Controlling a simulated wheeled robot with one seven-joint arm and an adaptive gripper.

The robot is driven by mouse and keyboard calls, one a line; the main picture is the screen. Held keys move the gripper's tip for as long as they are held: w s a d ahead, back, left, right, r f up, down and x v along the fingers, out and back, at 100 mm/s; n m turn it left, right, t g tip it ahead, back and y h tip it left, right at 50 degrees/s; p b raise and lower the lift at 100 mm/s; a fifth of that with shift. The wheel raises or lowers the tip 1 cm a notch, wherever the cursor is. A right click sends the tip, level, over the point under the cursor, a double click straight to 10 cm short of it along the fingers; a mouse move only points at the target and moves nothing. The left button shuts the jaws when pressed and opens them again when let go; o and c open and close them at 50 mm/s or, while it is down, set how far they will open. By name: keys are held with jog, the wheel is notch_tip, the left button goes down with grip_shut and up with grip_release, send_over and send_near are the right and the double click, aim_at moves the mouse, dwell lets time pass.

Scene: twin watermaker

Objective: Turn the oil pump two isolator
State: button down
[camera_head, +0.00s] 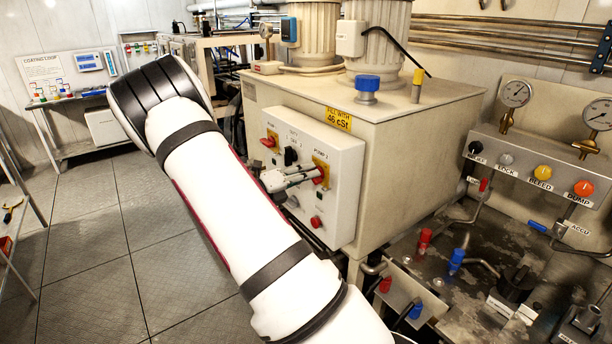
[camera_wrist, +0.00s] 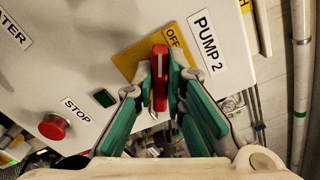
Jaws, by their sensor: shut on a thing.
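The oil pump two isolator is a red rotary handle on a yellow plate (camera_wrist: 124,64), beside the "PUMP 2" label (camera_wrist: 208,42) and an "OFF" mark. The red handle (camera_wrist: 158,62) stands between my gripper's two fingers (camera_wrist: 161,92) in the wrist view. The green-padded fingers are shut on it from both sides. In the head view the red handle (camera_head: 321,171) shows on the right of the white panel (camera_head: 343,205), with my gripper (camera_head: 312,174) reaching it from the left. My arm hides the lower left of the panel.
The panel also carries the pump 1 isolator (camera_head: 268,141), a black selector (camera_head: 291,156) and a red stop button (camera_wrist: 54,126). The panel is on a large oil tank (camera_head: 420,140). Valves and gauges (camera_head: 515,94) stand at the right. Open floor (camera_head: 90,260) lies left.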

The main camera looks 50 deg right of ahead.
jog(key=n, duration=0.5)
jog(key=shift+w+f+n, duration=0.1)
jog(key=shift+f+n, duration=0.15)
jog(key=shift+n, duration=0.15)
dwell(0.4)
jog(key=c, duration=1.6)
grip_release()
jog(key=shift+c, duration=0.2)
jog(key=v, duration=1.2)
